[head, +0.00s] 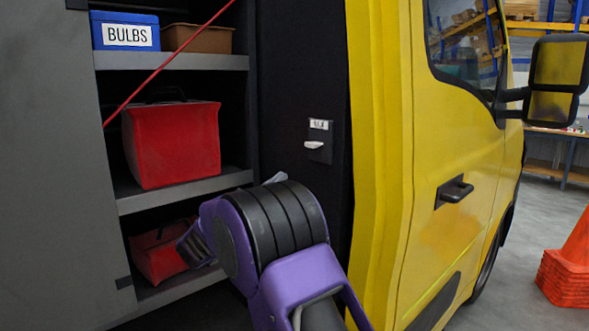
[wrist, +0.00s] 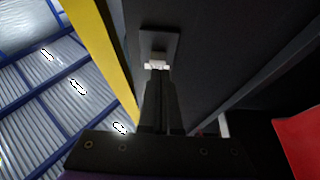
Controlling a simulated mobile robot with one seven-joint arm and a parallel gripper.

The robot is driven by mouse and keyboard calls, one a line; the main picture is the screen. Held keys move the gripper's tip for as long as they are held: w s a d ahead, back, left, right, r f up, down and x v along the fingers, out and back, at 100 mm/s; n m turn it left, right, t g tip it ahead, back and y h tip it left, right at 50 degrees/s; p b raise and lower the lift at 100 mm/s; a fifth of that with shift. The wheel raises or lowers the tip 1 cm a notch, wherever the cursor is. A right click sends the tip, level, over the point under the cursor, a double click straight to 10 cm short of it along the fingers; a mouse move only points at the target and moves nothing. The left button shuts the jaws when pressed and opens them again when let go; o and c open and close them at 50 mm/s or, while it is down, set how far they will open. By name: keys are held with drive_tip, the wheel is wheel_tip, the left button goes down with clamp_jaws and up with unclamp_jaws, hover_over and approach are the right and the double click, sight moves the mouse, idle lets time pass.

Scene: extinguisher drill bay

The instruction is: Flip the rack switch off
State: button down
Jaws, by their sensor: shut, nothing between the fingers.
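The rack switch (head: 316,145) is a white lever on a small dark plate, set in the dark panel between the shelves and the yellow truck body. A white label (head: 319,125) sits above the lever, its text too small to read. In the wrist view the lever (wrist: 155,64) shows at the tips of my gripper (wrist: 157,72). The fingers are shut and empty, pointing at the lever; I cannot tell whether they touch it. Whether the lever is on or off is unclear.
Shelves at left hold a blue BULBS box (head: 125,31), a brown bin (head: 197,38), a red case (head: 172,143) and a lower red bag (head: 158,252). A red diagonal bar (head: 168,65) crosses them. The yellow truck door (head: 465,140) and orange cones (head: 568,275) are at right.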

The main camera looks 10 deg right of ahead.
drive_tip(key=v, duration=0.7)
drive_tip(key=shift+w, duration=0.1)
